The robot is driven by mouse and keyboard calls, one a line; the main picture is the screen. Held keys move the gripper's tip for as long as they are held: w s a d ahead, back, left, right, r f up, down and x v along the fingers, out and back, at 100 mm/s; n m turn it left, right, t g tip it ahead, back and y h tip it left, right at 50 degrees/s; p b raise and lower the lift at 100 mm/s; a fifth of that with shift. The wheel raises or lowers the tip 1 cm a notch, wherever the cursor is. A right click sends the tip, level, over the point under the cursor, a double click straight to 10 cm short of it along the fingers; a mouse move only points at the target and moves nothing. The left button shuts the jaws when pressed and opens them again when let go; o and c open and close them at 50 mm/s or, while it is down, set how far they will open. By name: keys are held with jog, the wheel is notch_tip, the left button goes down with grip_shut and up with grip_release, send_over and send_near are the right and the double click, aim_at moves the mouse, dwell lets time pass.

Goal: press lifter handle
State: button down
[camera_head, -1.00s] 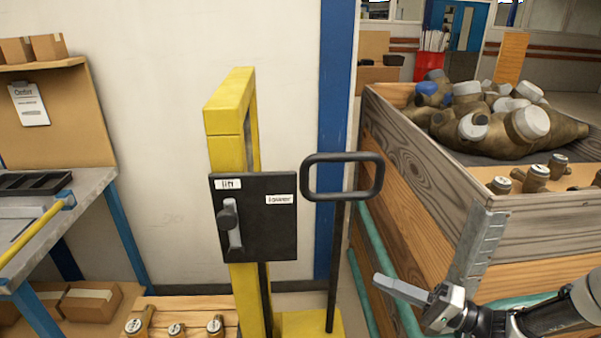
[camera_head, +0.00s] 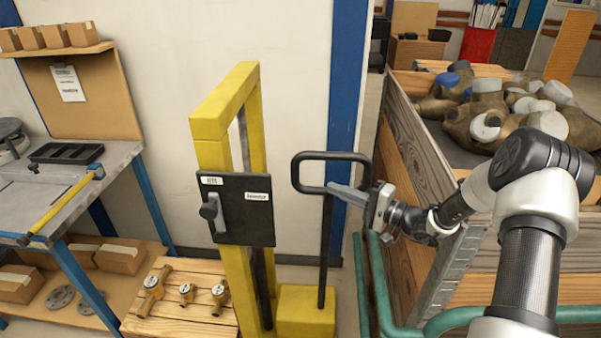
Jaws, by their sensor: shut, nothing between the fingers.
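The yellow lifter (camera_head: 211,125) stands upright in the middle. Its black panel (camera_head: 240,228) has a "lift" label and a small lever with a dark knob (camera_head: 208,211) at the left. A black loop handle (camera_head: 325,155) stands to the right of the panel on a dark post rising from the yellow base (camera_head: 306,310). My gripper (camera_head: 333,188) is shut and empty, pointing left. Its fingertips overlap the lower bar of the loop handle in the picture; I cannot tell whether they touch it. The gripper is well to the right of the panel lever.
A wooden crate (camera_head: 412,150) full of brass meters stands at the right, behind my arm. A green tube rail (camera_head: 450,318) runs low in front of it. A workbench (camera_head: 120,155) is at the left. Three meters lie on a wooden pallet (camera_head: 170,325) left of the lifter base.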

jog(key=shift+w+a+r, duration=0.1)
jog(key=shift+w+a, duration=0.05)
jog(key=x, duration=1)
jog(key=shift+p, duration=0.4)
